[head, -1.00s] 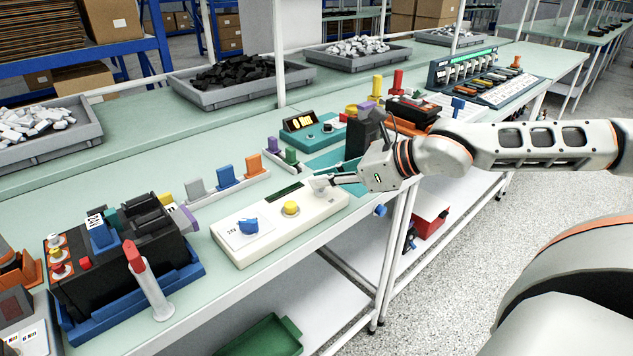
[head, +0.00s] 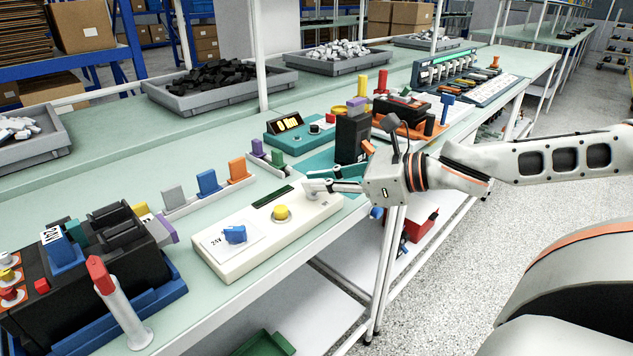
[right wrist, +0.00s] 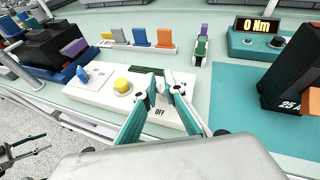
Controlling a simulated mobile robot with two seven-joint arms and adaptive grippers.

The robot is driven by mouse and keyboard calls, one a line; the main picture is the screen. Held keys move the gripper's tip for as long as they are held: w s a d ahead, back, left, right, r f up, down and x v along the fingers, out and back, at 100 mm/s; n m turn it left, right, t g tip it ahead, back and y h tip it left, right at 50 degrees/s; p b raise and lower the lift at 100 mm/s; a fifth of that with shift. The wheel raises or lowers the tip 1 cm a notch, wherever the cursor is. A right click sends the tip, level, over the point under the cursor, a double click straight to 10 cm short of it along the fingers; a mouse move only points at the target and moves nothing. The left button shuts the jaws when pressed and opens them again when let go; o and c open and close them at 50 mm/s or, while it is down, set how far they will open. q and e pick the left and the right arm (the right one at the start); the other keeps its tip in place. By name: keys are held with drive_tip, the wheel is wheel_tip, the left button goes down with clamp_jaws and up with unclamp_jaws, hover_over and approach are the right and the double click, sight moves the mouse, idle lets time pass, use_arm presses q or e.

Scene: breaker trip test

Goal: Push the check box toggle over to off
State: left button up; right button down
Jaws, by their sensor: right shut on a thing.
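The check box is a long white box (head: 238,262) at the bench's front edge, with a blue knob (head: 235,234), a yellow button (head: 281,213) and a dark display slot. My right gripper (head: 314,188) is at its right end, fingers closed around the toggle, which they mostly hide. In the right wrist view the fingertips (right wrist: 160,92) are close together over the box, just above the printed OFF label (right wrist: 160,112). My left gripper (right wrist: 36,144) shows small at the lower left of the right wrist view, fingers apart, away from the bench and empty.
A black breaker (head: 352,138) stands on a teal mat just behind my right gripper. A teal meter reading 0 Nm (right wrist: 258,26) is behind. A rack of coloured blocks (head: 207,184) lies behind the box. A black unit in a blue tray (head: 165,290) stands left.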

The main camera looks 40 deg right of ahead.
idle(0.3)
drive_tip(key=c, duration=2.1)
unclamp_jaws()
drive_tip(key=shift+c, duration=0.2)
drive_tip(key=shift+r, duration=0.15)
drive_tip(key=shift+r, duration=4.85)
